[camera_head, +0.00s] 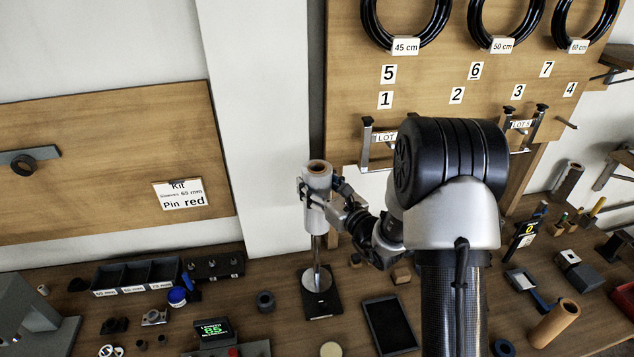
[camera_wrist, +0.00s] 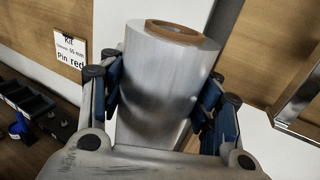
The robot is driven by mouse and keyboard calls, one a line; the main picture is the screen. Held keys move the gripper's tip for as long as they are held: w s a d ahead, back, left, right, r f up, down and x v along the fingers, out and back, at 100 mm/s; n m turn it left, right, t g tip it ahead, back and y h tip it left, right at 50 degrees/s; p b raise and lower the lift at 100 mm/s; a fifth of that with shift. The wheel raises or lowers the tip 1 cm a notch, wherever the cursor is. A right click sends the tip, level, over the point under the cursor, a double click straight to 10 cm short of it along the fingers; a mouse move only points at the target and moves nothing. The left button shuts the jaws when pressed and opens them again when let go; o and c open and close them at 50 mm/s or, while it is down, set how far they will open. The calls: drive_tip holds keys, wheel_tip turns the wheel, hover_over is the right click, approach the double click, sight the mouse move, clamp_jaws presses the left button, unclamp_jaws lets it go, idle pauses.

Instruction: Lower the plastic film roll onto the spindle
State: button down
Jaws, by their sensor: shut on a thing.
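The plastic film roll (camera_head: 316,212) is a whitish translucent cylinder with a brown core, held upright in the head view. My gripper (camera_head: 322,186) is shut on its upper part. In the wrist view the roll (camera_wrist: 165,85) stands between the two blue finger pads of my gripper (camera_wrist: 165,105). The spindle (camera_head: 316,252) is a thin metal rod rising from a round silver plate (camera_head: 316,280) on a black base. The roll is directly above the plate, around or in line with the rod. The rod's top is hidden, so I cannot tell how far it enters the core.
A compartment tray (camera_head: 135,275) and a dark ring (camera_head: 265,301) lie left of the stand. A black flat tray (camera_head: 391,324) lies to its right. A wooden board (camera_head: 110,165) and a pegboard (camera_head: 345,90) with black coils stand behind.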

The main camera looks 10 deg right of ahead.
drive_tip(key=b, duration=0.9)
hover_over(319, 253)
drive_tip(key=w, duration=0.1)
drive_tip(key=shift+w+a+f, duration=0.1)
drive_tip(key=shift+f, duration=3.7)
drive_tip(key=shift+a+f, duration=0.1)
drive_tip(key=shift+f, duration=3.65)
drive_tip(key=shift+f+b, duration=4.55)
drive_tip(key=shift+f, duration=1.05)
drive_tip(key=c, duration=0.9)
unclamp_jaws()
drive_tip(key=o, duration=0.4)
drive_tip(key=shift+o, duration=0.2)
drive_tip(key=shift+f, duration=0.15)
